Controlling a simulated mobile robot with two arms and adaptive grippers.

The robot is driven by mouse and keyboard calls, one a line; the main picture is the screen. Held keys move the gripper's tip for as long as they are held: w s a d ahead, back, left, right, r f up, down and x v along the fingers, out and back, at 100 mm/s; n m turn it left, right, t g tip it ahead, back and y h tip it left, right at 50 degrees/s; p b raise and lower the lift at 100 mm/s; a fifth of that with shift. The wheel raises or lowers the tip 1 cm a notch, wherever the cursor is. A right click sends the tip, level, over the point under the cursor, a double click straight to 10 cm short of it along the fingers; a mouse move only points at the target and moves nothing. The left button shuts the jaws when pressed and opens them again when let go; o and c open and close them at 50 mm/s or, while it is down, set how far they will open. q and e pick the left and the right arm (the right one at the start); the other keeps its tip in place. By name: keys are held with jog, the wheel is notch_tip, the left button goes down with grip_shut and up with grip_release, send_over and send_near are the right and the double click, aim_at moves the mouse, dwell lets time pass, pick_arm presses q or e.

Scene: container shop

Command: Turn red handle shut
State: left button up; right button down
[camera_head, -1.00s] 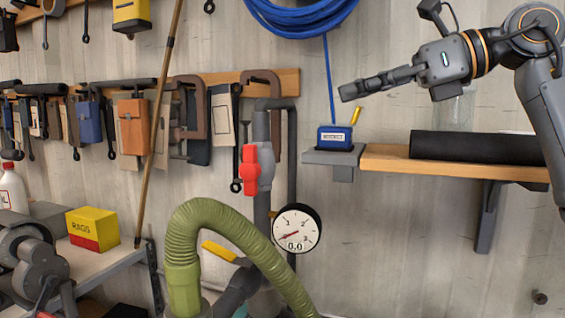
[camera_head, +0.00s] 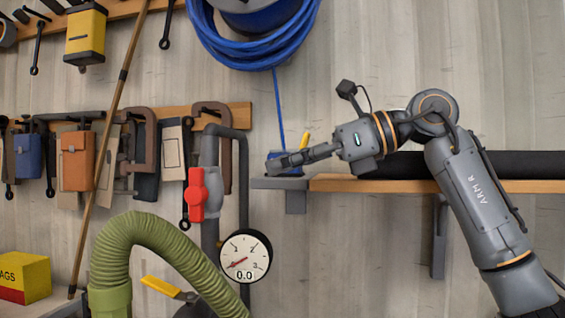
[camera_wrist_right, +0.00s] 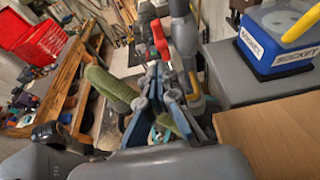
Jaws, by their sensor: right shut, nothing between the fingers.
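The red handle (camera_head: 196,195) stands upright on a grey valve on the vertical grey pipe (camera_head: 209,150), in line with the pipe. My right gripper (camera_head: 270,166) is shut and empty. In the head view it is right of the handle and a little higher, apart from it, in front of the small blue box. In the right wrist view the red handle (camera_wrist_right: 160,38) shows just beyond the fingertips (camera_wrist_right: 158,72). My left gripper is in no view.
A round gauge (camera_head: 245,256) reading 0.0 sits below right of the handle. A green hose (camera_head: 150,228) and a yellow lever (camera_head: 161,287) are below. The blue box (camera_head: 285,160) stands on a grey ledge (camera_head: 282,183) beside a wooden shelf (camera_head: 340,184). Tools hang at left.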

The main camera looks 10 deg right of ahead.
aim_at(202, 183)
jog(key=p+x, duration=0.1)
jog(key=x, duration=0.2)
jog(key=p+x, duration=0.1)
jog(key=x, duration=0.3)
jog(key=r+p+x, duration=0.1)
jog(key=x, duration=0.2)
jog(key=shift+a+p, duration=0.35)
jog(key=shift+p, duration=0.05)
jog(key=shift+w+a+f, duration=0.15)
jog(key=shift+w, duration=0.05)
